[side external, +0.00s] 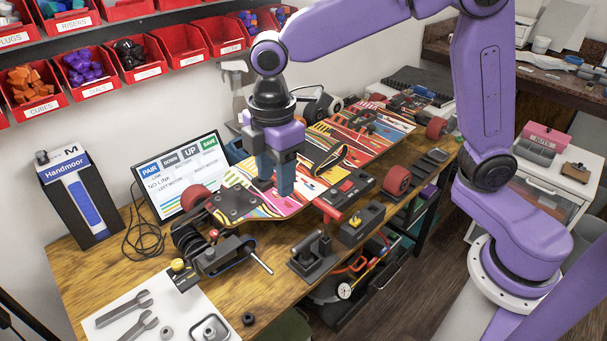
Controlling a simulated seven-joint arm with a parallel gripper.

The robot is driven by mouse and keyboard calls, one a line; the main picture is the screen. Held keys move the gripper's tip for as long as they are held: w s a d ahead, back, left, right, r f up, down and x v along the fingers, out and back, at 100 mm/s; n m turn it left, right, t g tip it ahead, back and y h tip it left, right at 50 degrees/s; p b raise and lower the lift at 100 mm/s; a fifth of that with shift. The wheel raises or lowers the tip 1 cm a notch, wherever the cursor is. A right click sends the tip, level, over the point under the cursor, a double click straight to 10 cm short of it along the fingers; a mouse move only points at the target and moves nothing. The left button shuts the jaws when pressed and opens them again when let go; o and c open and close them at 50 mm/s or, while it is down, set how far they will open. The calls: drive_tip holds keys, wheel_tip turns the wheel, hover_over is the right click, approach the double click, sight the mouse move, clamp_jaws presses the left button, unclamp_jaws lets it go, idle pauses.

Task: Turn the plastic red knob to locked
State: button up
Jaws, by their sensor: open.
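My gripper (275,178) points straight down over the near half of the colourful skateboard deck (325,140). Its fingers are open, with nothing seen between them. Several red parts lie near it, and I cannot tell which is the knob. A red cylinder (327,210) tops the black clamp (314,252) right of and below the fingers. A small red part (347,186) sits on a dark box (349,190) right of the gripper. Another small red part (213,234) is on the dark truck mechanism (210,250) at lower left. No locked marking is readable.
A tablet screen (182,172) stands behind the deck at left, beside a blue-black Handmoor box (75,195). Red wheels (398,180) stick out at the deck's sides. Wrenches (125,308) lie on a white sheet at front left. Red bins (90,70) hang above.

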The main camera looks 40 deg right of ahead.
drive_tip(key=shift+m, duration=0.4)
drive_tip(key=shift+s+d, duration=0.45)
drive_tip(key=shift+s, duration=0.25)
drive_tip(key=shift+s+d, duration=0.4)
drive_tip(key=shift+s, duration=0.25)
drive_tip(key=shift+s+d, duration=0.45)
drive_tip(key=shift+s, duration=0.25)
drive_tip(key=s+d+f+m, duration=0.3)
drive_tip(key=s+d, duration=1.1)
drive_tip(key=s, duration=0.2)
drive_tip(key=shift+s+d+m, duration=0.15)
drive_tip(key=shift+s+m, duration=0.25)
drive_tip(key=shift+f, duration=0.1)
